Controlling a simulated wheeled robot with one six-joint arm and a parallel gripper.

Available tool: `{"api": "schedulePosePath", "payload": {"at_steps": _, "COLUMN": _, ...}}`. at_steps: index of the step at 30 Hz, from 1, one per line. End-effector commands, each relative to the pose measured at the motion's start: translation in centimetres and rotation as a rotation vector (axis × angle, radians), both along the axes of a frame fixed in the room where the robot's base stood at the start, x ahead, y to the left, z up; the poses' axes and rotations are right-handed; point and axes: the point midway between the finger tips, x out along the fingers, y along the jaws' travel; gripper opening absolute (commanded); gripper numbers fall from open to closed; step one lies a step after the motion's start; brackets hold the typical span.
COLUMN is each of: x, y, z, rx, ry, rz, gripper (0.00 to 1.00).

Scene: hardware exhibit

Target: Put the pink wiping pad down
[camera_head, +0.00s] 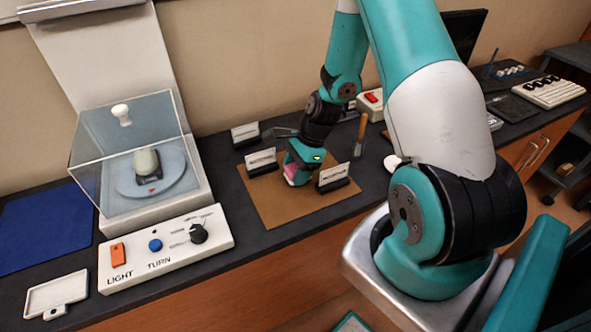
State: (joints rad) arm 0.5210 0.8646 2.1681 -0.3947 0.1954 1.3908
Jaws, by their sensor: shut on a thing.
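The pink wiping pad (293,181) shows as a small pink patch at the end of my gripper (292,178). My gripper points down over the brown mat (283,210) on the dark counter and is shut on the pad. Most of the pad and the fingertips are hidden behind the gripper's teal body. I cannot tell whether the pad touches the mat.
Card holders stand left (262,162) and right (333,178) of my gripper, close by. Another card holder (245,134) is behind. A clear display case (130,150) and a control panel (165,250) stand left. The mat's front is bare.

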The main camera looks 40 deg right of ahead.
Motion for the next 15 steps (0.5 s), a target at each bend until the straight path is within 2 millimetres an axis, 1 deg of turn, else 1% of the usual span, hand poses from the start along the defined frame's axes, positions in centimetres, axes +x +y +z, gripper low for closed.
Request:
{"api": "schedulePosePath", "payload": {"at_steps": 5, "x": -0.02, "y": 0.02, "z": -0.41, "rx": 0.001, "ry": 0.001, "rz": 0.0, "gripper": 0.3}}
{"api": "schedulePosePath", "payload": {"at_steps": 6, "x": -0.01, "y": 0.01, "z": -0.29, "rx": 0.0, "ry": 0.0, "rz": 0.0, "gripper": 0.61}}
{"api": "schedulePosePath", "payload": {"at_steps": 8, "x": -0.01, "y": 0.01, "z": -0.28, "rx": 0.0, "ry": 0.0, "rz": 0.0, "gripper": 0.75}}
{"api": "schedulePosePath", "payload": {"at_steps": 9, "x": 0.0, "y": 0.01, "z": -0.28, "rx": 0.0, "ry": 0.0, "rz": 0.0, "gripper": 0.78}}
{"api": "schedulePosePath", "payload": {"at_steps": 15, "x": -0.01, "y": 0.03, "z": -0.28, "rx": 0.001, "ry": 0.001, "rz": 0.0, "gripper": 0.78}}
